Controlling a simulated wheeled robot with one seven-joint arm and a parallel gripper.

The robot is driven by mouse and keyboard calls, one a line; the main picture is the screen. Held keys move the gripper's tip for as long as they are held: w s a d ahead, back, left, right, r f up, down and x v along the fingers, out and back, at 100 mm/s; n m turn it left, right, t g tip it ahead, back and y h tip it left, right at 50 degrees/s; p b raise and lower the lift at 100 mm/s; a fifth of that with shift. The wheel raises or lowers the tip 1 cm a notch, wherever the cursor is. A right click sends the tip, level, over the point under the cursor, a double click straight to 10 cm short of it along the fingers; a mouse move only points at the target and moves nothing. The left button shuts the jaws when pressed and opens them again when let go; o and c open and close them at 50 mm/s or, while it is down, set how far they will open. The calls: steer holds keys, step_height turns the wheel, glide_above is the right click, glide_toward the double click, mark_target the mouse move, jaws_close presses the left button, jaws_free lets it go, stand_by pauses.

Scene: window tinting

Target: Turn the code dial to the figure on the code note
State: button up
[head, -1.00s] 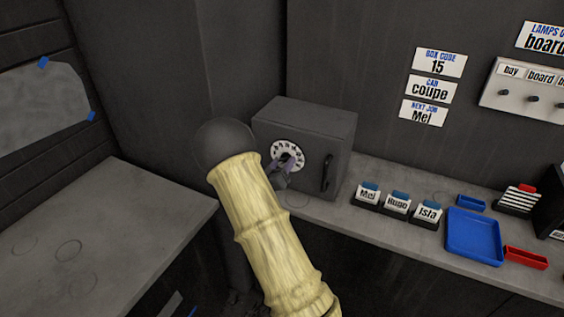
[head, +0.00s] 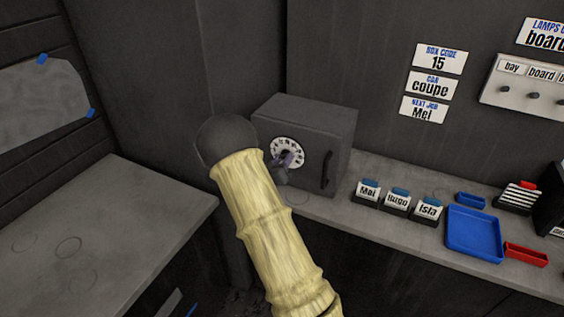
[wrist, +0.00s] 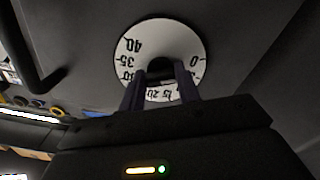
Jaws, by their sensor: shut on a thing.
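The code note (head: 440,58) on the back wall reads "BOX CODE 15". The code dial (head: 289,141) is a white numbered disc with a dark centre knob on the front of a grey box (head: 328,130). My gripper (head: 285,161) is at the dial, shut on its knob. In the wrist view the dial (wrist: 160,28) fills the top middle, with 40, 35 and 0 readable. Figures around 15 and 20 show between the fingers of my gripper (wrist: 160,88). The fingers cover part of the dial, and I cannot tell which figure is at the mark.
The box has a dark handle (head: 327,170) right of the dial. Name card holders (head: 398,201), a blue tray (head: 473,234) and a red tray (head: 526,255) stand on the bench to the right. A grey worktop (head: 100,220) at left is mostly clear.

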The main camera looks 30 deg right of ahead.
steer(key=shift+f, duration=0.1)
steer(key=m+b, duration=1.7)
steer(key=b, duration=0.5)
steer(key=shift+w+a+b, duration=0.1)
steer(key=shift+b, duration=0.2)
steer(key=shift+m, duration=0.3)
steer(key=o, duration=1)
